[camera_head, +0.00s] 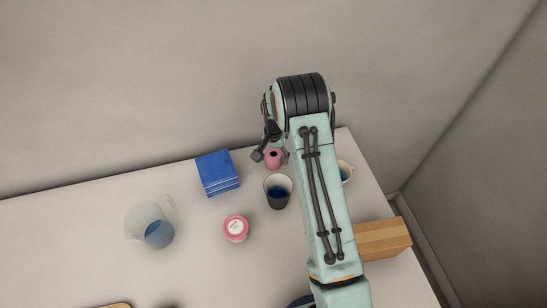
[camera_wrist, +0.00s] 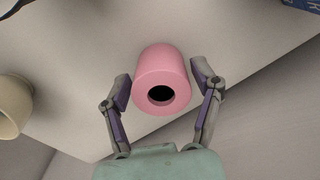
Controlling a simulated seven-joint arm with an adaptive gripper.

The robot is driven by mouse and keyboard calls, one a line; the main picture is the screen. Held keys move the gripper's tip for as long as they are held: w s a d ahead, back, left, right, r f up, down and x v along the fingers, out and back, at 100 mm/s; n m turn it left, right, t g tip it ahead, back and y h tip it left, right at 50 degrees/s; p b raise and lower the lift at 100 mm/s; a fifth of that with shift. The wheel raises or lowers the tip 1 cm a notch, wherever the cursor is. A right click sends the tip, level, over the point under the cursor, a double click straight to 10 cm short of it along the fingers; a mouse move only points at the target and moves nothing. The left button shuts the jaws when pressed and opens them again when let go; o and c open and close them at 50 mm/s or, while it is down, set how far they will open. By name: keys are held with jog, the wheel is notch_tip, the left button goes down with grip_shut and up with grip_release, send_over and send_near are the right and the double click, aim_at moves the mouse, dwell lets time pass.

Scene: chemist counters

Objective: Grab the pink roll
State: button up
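The pink roll (camera_head: 273,160) stands near the back edge of the counter, partly covered by my gripper in the head view. In the wrist view the pink roll (camera_wrist: 160,80) has a dark hole in its end and lies between my two fingers. My gripper (camera_wrist: 164,88) is open, with one finger on each side of the roll. A narrow gap shows on the right side; on the left the finger is very close to the roll, and I cannot tell whether it touches. In the head view my gripper (camera_head: 272,156) is largely hidden by my arm.
A dark cup with blue contents (camera_head: 278,192) stands just in front of the roll. Blue boxes (camera_head: 218,173) are to the left. The back wall is close.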

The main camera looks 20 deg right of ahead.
jog(key=c, duration=0.6)
